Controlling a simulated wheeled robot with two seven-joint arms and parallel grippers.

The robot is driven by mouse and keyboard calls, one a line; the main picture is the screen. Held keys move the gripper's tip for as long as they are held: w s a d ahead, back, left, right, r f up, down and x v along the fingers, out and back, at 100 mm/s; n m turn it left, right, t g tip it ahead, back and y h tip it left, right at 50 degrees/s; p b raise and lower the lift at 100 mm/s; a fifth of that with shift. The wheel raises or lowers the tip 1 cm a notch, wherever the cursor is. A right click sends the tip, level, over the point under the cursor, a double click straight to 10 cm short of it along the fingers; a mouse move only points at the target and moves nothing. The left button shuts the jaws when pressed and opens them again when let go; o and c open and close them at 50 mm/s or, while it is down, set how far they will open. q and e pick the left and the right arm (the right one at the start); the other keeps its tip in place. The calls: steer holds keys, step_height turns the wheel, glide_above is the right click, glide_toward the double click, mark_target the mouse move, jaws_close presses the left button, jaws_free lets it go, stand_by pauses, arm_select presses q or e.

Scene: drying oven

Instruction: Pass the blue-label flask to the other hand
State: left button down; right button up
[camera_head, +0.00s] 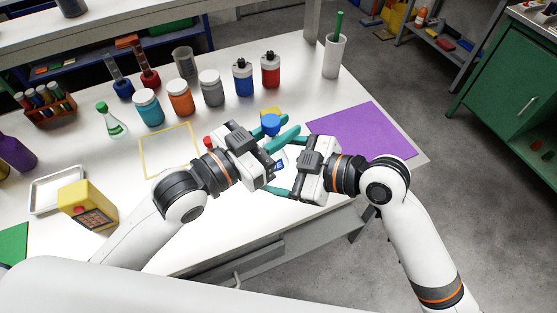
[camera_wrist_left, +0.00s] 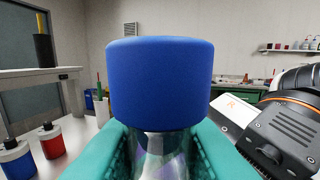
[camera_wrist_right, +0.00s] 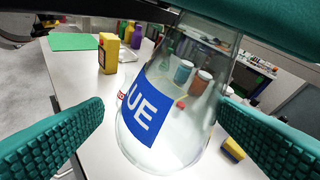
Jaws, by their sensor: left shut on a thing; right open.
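The blue-label flask is clear glass with a blue cap (camera_head: 271,124) and a blue label. In the left wrist view its cap (camera_wrist_left: 160,82) fills the middle, with the neck between the teal fingers. My left gripper (camera_head: 281,137) is shut on the flask's upper part and holds it upright-looking above the table. In the right wrist view the flask's body and label (camera_wrist_right: 146,113) are close, between the two spread fingers of my right gripper (camera_wrist_right: 165,130). The right fingers are open, with gaps visible to the glass. The arms hide much of the flask in the head view.
A purple mat (camera_head: 365,131) lies right of the grippers. A yellow-outlined square (camera_head: 169,151) lies to the left. Several jars and bottles, such as the blue bottle (camera_head: 243,78), stand behind. A green-capped flask (camera_head: 111,121) stands at left. A yellow block (camera_wrist_right: 232,149) lies nearby.

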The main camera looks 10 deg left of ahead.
steer(key=c, duration=1.1)
arm_select(q)
steer(key=c, duration=1.1)
jaws_free()
steer(key=shift+c, duration=0.2)
